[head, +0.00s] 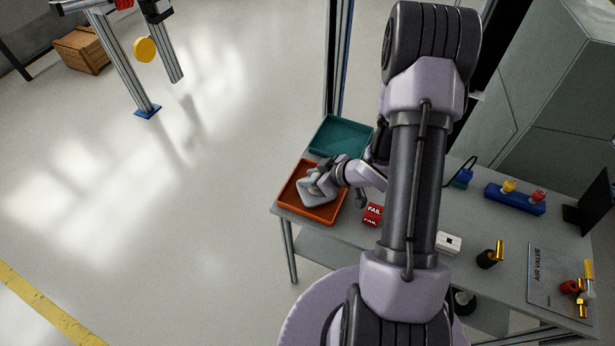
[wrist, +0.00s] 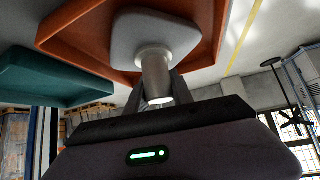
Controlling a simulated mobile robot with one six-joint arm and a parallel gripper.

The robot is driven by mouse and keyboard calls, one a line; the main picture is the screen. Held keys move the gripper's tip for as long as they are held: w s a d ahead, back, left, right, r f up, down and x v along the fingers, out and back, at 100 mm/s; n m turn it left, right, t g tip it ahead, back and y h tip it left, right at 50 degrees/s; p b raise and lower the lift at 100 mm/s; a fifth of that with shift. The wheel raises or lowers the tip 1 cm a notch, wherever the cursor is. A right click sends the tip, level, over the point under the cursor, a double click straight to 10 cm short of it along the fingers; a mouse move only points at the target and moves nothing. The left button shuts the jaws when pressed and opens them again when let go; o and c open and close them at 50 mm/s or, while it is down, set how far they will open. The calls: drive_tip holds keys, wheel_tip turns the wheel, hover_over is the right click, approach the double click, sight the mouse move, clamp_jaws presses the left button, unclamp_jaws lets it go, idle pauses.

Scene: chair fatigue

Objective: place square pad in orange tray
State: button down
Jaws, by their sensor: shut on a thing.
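The square pad (head: 313,193) is light grey with rounded corners and a short cylindrical stem. In the wrist view the pad (wrist: 150,38) shows with its stem between my fingers. My gripper (head: 318,177) is shut on the stem; the fingers also show in the wrist view (wrist: 156,90). The orange tray (head: 318,217) is a shallow tray at the table's left end. My gripper holds the pad over or inside this tray. I cannot tell whether the pad touches its floor. The tray also shows behind the pad in the wrist view (wrist: 75,35).
A teal tray (head: 342,138) stands right behind the orange tray. A red FAIL block (head: 373,213) sits to its right. A white block (head: 448,243), a dark cylinder with a brass part (head: 487,259) and a blue holder (head: 515,199) lie farther right on the grey table.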

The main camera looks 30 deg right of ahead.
drive_tip(key=shift+f, duration=0.2)
drive_tip(key=c, duration=1.1)
unclamp_jaws()
drive_tip(key=shift+w, duration=0.15)
drive_tip(key=shift+r, duration=0.1)
